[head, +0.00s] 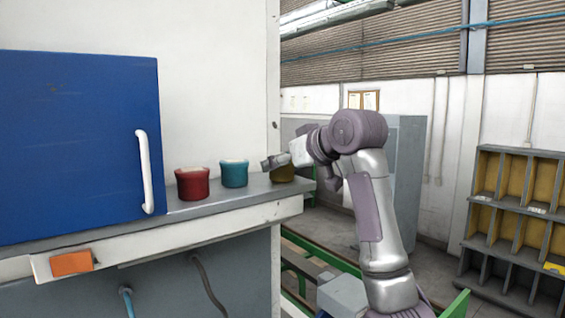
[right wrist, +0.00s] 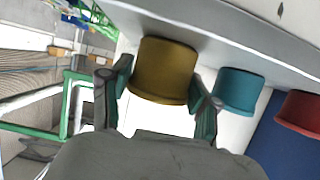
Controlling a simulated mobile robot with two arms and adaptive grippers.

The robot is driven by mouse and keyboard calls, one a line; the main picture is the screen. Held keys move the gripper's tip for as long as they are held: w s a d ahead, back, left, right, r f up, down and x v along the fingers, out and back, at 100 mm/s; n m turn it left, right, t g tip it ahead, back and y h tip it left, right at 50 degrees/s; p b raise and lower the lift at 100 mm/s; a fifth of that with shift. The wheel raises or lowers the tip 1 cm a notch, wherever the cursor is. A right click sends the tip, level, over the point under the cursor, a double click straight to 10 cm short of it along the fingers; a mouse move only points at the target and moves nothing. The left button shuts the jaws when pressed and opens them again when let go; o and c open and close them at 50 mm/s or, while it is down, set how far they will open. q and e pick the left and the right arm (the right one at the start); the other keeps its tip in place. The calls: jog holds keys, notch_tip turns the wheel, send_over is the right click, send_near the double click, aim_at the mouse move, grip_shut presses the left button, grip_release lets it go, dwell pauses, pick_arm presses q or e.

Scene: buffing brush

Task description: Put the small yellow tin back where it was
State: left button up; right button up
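The small yellow tin (head: 284,173), a mustard-coloured round tin, is at the right end of the grey shelf (head: 240,196), partly hidden behind my right gripper (head: 270,162). In the right wrist view the tin (right wrist: 163,68) is between the two fingers of my right gripper (right wrist: 160,75). The fingertips overlap both its sides and look closed on it. The tin looks upright at shelf level; I cannot tell whether its base touches the shelf. My left gripper is not in view.
A teal tin (head: 234,174) and a red tin (head: 192,184) stand left of the yellow tin on the shelf. A blue cabinet door (head: 75,145) with a white handle (head: 145,172) is further left. The shelf ends just right of the yellow tin.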

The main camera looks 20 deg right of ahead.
jog(key=o, duration=0.4)
jog(key=shift+w, duration=0.1)
jog(key=shift+r, duration=0.2)
jog(key=b+v, duration=0.6)
jog(key=v, duration=0.6)
